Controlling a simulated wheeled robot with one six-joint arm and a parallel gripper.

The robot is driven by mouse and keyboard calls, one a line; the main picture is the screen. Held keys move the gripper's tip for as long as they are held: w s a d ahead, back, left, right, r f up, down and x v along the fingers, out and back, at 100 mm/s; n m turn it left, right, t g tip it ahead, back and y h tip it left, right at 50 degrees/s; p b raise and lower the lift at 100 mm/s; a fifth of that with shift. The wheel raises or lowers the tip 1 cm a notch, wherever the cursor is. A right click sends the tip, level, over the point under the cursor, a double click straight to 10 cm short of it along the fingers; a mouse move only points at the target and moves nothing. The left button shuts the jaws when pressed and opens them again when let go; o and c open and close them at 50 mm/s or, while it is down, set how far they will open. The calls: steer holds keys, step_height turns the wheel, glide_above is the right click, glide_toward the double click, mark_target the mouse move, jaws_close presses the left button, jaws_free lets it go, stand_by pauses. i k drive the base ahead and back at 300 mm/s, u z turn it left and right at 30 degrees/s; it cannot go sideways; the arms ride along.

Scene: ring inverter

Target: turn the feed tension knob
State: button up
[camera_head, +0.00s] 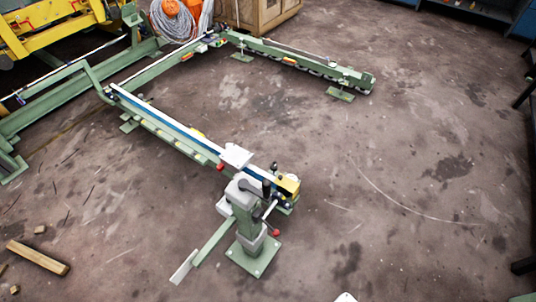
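The green ring inverter machine (165,126) runs diagonally across the floor, ending in a grey-green post head (242,197) near the middle. Small controls sit at this end: a black upright handle or knob (267,187), a red knob (276,233) on a lever at the post's right, and a small red part (221,167) under a white plate (237,155). I cannot tell which one is the feed tension knob. My gripper is not in view, so its state and its distance from the controls are hidden.
The post stands on a green floor plate (254,256), with a low green bar (213,242) reaching left. Another green beam (300,63) lies at the back. Wooden pieces (37,257) lie at lower left. The concrete floor right of the machine is clear.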

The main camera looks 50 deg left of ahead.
mark_target(274, 166)
steer(key=u, duration=0.7)
steer(key=i, duration=1)
steer(key=u, duration=1.35)
steer(key=i, duration=0.4)
steer(key=u, duration=0.35)
